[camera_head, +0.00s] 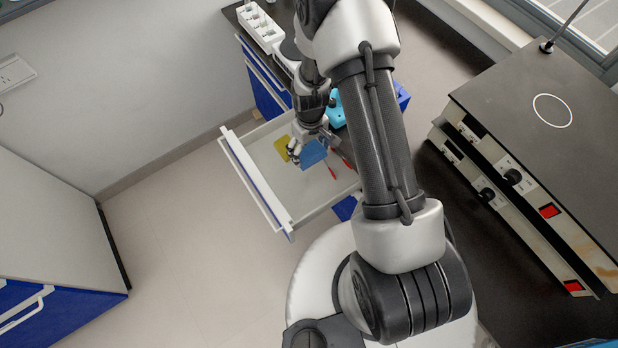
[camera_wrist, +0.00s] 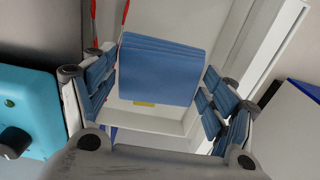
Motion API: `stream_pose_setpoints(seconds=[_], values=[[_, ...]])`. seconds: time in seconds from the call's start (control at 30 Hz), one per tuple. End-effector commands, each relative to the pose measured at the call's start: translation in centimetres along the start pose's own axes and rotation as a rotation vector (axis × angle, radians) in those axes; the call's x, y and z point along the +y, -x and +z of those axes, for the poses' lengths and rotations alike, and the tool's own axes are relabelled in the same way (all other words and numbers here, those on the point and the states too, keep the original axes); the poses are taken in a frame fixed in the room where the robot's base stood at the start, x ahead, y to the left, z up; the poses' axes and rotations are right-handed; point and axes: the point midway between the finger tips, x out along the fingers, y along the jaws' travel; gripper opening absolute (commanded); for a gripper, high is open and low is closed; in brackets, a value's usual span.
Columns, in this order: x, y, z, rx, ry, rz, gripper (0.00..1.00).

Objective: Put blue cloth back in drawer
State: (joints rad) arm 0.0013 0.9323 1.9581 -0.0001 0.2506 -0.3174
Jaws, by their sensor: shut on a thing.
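The blue cloth (camera_head: 313,153) is a flat, folded square. It also shows in the wrist view (camera_wrist: 160,70), between the fingers. My gripper (camera_head: 297,150) points down over the open drawer (camera_head: 262,186) and is shut on the cloth; in the wrist view my gripper (camera_wrist: 158,85) has a finger on either side of it. The cloth is within the drawer's outline in the head view. I cannot tell whether it touches the drawer floor. The drawer's white wall (camera_wrist: 265,35) shows at the right in the wrist view.
A yellow cloth (camera_head: 281,149) lies in the drawer, mostly hidden in the wrist view. Red-handled tools (camera_head: 332,171) lie there too. A turquoise device (camera_wrist: 25,112) stands beside the drawer on the left in the wrist view. The floor (camera_head: 190,225) left of the drawer is clear.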

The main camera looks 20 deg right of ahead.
Motion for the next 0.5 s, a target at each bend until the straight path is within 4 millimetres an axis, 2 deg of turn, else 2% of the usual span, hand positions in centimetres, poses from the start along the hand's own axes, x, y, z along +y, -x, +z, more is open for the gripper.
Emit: stream_pose_setpoints(seconds=[0.03, 0.3, 0.5], values=[[0.0, -1.6, 0.1, -0.003, 0.0, -0.001, 0.56], [0.0, -9.0, 0.1, -0.003, -0.001, -0.001, 0.56], [0.0, -12.9, 0.1, -0.002, -0.002, 0.0, 0.56]])
